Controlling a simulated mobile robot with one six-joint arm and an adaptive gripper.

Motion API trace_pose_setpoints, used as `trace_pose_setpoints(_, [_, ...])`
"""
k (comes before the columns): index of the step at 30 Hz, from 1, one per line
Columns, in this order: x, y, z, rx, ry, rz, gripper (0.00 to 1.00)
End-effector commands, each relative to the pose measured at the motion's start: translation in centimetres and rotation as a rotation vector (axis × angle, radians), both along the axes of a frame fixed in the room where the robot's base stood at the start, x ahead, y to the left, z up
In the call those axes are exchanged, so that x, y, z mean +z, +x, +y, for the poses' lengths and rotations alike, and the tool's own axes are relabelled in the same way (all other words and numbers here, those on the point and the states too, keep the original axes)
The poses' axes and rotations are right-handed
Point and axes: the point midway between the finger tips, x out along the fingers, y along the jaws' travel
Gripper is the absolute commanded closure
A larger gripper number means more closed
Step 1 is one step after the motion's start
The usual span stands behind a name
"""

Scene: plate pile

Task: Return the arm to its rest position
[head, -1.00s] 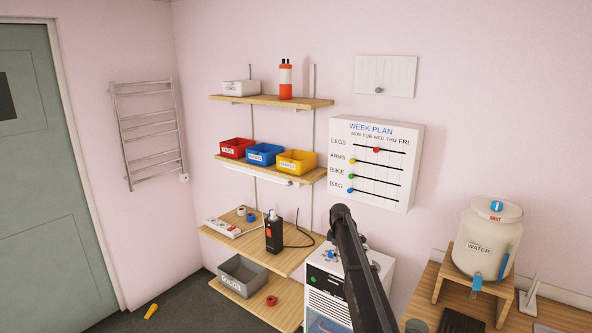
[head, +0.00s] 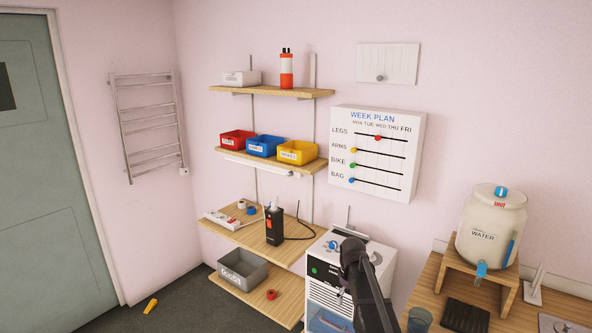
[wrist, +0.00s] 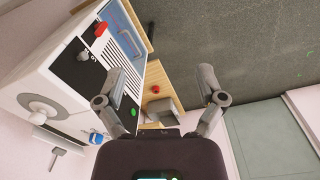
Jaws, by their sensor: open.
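My arm (head: 362,280) shows in the head view at the lower middle, in front of the white machine (head: 322,272). My gripper (wrist: 160,88) is in the wrist view, with its two fingers spread wide and nothing between them. Beyond the fingers are the wooden shelf, a red roll and the dark floor. The white machine also shows in the wrist view (wrist: 40,90), close to the left finger. The gripper's fingertips are not clear in the head view.
Wall shelves (head: 270,240) stand left of the machine, holding red, blue and yellow bins (head: 297,152) and a black device (head: 274,225). A wooden table (head: 430,295) with a water container (head: 490,230) is at right. A yellow object (head: 150,305) lies on the floor.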

Motion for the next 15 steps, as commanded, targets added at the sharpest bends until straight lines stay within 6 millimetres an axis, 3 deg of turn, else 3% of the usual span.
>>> trace_pose_setpoints(1, [-1.0, -3.4, 0.0, -0.052, 0.002, 0.002, 0.11])
trace_pose_setpoints(6, [-2.7, -10.9, -0.1, -0.250, 0.010, 0.009, 0.11])
trace_pose_setpoints(12, [-4.3, -18.5, -0.2, -0.461, 0.016, 0.017, 0.11])
trace_pose_setpoints(15, [-4.8, -21.0, -0.2, -0.537, 0.017, 0.020, 0.11])
